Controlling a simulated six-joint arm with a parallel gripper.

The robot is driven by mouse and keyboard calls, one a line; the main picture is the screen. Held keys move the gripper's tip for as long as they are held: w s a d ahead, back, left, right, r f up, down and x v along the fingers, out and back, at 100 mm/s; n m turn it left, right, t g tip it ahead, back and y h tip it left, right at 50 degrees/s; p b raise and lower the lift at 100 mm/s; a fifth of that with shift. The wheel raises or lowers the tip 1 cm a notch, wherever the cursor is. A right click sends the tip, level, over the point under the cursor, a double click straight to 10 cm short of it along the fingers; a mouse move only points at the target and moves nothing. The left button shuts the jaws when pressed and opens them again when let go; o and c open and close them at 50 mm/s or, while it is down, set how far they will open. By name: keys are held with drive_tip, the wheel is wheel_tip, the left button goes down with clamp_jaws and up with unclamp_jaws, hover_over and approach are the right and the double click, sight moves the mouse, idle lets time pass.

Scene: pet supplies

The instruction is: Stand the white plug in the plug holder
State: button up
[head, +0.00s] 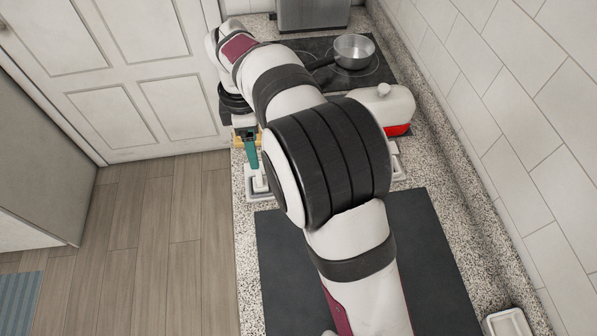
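My gripper (246,135) is at the far end of my arm, pointing down over the left edge of the counter. It is small and partly hidden by my wrist, and I cannot tell whether it is open or shut. A teal upright piece (251,152) shows just below it; I cannot tell whether it is held or part of the gripper. A white tray-like piece (258,184) lies under it on the counter. I cannot make out the white plug or identify the plug holder for certain; my arm hides the middle of the counter.
A white canister with a red base (388,104) stands right of my forearm. Another white piece (398,165) shows partly behind my elbow. A metal pan (354,52) sits on the black cooktop (375,72). A white dish (508,323) is at lower right.

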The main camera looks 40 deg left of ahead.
drive_tip(key=w+d+r+m, duration=0.2)
drive_tip(key=d+r+m, duration=0.3)
drive_tip(key=d, duration=0.5)
drive_tip(key=w+d+r+m, duration=0.2)
drive_tip(key=d+r+m, duration=0.1)
drive_tip(key=d+m, duration=0.55)
drive_tip(key=s+d+f+m+y, duration=0.1)
drive_tip(key=s+d+f+m, duration=0.1)
drive_tip(key=s+d+m, duration=1.3)
drive_tip(key=d+m, duration=0.4)
drive_tip(key=d, duration=0.1)
drive_tip(key=shift+s+y, duration=0.3)
drive_tip(key=shift+y, duration=0.1)
